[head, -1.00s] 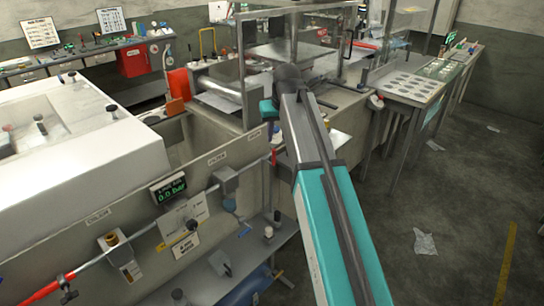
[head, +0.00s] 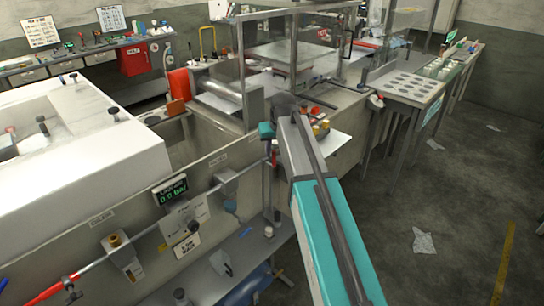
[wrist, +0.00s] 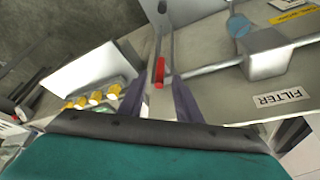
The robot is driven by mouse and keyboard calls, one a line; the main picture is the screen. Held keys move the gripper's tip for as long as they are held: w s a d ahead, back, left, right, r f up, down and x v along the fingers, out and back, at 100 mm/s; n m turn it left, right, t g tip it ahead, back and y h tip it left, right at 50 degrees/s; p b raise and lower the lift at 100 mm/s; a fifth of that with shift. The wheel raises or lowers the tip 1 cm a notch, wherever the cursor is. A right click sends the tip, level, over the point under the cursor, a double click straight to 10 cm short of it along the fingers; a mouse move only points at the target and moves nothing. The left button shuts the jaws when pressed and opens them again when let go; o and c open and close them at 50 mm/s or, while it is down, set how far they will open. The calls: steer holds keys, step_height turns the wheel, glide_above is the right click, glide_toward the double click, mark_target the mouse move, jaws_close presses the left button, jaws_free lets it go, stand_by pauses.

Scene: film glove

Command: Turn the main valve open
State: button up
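A small red lever (wrist: 159,70) sits on a pipe at the trough's front side. No label for the main valve is readable, so I cannot confirm this lever is it. In the head view the red lever (head: 274,158) shows just below my arm's end. My gripper (wrist: 158,100) is open in the wrist view, its two dark fingers apart. The lever appears between and beyond them, with no clear contact. A pressure display (head: 172,190) on the trough front reads 0.0 bar.
A grey box (wrist: 268,55) on the pipe is beside the "FILTER" label (wrist: 278,99). Several yellow knobs (wrist: 96,98) stand near a white panel (wrist: 95,70). A red pipe (head: 45,290) with a dark handle is at lower left. The floor at right is mostly clear.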

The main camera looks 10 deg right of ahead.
mark_target(275, 155)
steer(key=shift+p+x, duration=0.55)
steer(key=shift+x, duration=1.95)
jaws_close()
steer(key=shift+a, duration=0.3)
steer(key=shift+d, duration=0.35)
